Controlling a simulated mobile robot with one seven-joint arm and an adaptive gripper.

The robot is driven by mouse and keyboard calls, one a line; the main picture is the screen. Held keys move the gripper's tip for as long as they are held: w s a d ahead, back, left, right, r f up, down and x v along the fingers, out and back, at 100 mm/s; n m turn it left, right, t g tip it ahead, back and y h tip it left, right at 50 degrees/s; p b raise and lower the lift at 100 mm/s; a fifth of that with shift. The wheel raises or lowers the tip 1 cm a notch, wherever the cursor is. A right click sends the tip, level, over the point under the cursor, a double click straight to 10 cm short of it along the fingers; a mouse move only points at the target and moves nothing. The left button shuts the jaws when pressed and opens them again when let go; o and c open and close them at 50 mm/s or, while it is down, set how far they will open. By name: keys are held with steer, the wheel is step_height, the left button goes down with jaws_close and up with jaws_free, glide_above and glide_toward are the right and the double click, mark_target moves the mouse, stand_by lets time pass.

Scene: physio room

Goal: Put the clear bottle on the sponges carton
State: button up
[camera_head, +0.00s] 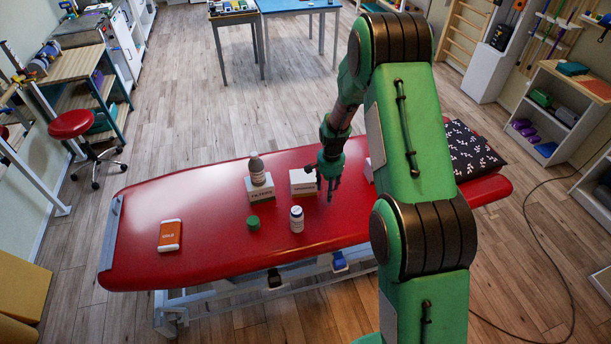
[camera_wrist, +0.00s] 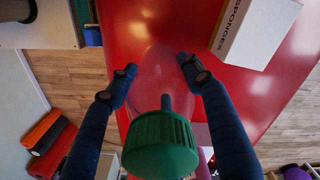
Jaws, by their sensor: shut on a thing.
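In the wrist view, my gripper (camera_wrist: 157,72) is shut on the clear bottle (camera_wrist: 158,88), a see-through body with a green cap (camera_wrist: 160,143) towards the camera. In the head view I cannot make out the clear bottle. The sponges carton (camera_wrist: 252,30) shows at the upper right of the wrist view, apart from the bottle. Its top looks bare in the head view.
On the red table (camera_head: 190,200), a brown bottle (camera_head: 256,168) stands on the filters carton (camera_head: 258,191). A green item (camera_head: 253,222), a white bottle (camera_head: 297,219) and an orange-white box (camera_head: 170,236) stand nearer. A patterned cushion (camera_head: 470,150) lies right. The table's left part is mostly clear.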

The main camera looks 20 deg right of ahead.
steer(key=w+a+r+p, duration=0.1)
steer(key=a+r, duration=0.3)
steer(key=a, duration=0.2)
steer(key=shift+a+r, duration=0.2)
steer(key=shift+a, duration=0.15)
steer(key=shift+w, duration=0.15)
glide_above(303, 175)
steer(key=shift+f+p, duration=0.3)
steer(key=shift+f, duration=0.45)
steer(key=shift+f, duration=1.75)
steer(key=shift+f, duration=0.2)
